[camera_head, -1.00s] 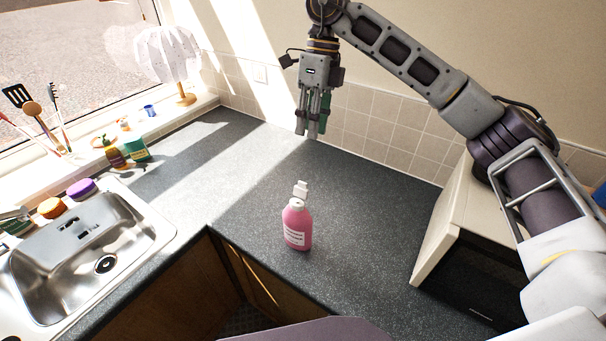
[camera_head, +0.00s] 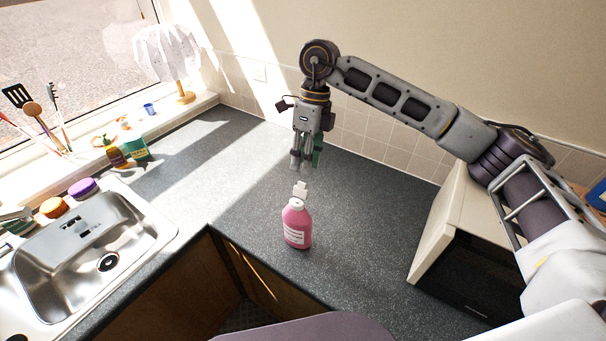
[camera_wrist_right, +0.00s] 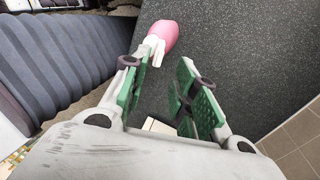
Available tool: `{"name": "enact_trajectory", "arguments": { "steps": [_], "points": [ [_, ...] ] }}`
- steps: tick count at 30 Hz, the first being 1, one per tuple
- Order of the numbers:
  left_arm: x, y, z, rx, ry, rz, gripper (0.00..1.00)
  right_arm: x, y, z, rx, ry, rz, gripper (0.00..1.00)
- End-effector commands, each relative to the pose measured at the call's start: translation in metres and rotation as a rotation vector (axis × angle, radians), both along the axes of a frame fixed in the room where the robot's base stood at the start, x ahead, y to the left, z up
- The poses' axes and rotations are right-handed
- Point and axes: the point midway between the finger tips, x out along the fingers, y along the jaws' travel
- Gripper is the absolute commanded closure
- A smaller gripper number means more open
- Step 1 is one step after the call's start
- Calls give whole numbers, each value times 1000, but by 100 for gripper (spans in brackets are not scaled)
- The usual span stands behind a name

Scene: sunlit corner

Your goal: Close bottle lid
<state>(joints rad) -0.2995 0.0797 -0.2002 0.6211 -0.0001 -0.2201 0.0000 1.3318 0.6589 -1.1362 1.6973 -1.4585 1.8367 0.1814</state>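A pink bottle (camera_head: 297,229) with a white label stands upright on the dark countertop. Its white lid (camera_head: 301,188) is flipped up and stands open above the bottle's neck. My right gripper (camera_head: 304,165) points down, above and behind the lid, apart from it. In the right wrist view, its green-padded fingers (camera_wrist_right: 168,72) are spread with nothing held between them. The pink bottle (camera_wrist_right: 166,33) and white lid (camera_wrist_right: 153,47) show beyond the fingertips there. My left gripper is in neither view.
A sink (camera_head: 105,240) is at the left, with an orange lid (camera_head: 53,207) and a purple lid (camera_head: 83,187) behind it. A microwave-like box (camera_head: 450,235) stands at the right. The countertop (camera_head: 235,175) around the bottle is clear.

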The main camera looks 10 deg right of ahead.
Motion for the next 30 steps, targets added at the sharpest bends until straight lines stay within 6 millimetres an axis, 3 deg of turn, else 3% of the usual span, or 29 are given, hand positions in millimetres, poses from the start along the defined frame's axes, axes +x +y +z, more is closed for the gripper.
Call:
{"name": "enact_trajectory", "arguments": {
  "steps": [12, 25, 30],
  "points": [
    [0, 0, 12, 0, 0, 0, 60, -9, 8, -43, -1, 1, 0, 71],
    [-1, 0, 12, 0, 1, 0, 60, -10, 9, -51, 0, 0, 0, 71],
    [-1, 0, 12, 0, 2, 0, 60, -10, 9, -50, 0, 0, 0, 91]
  ]
}}
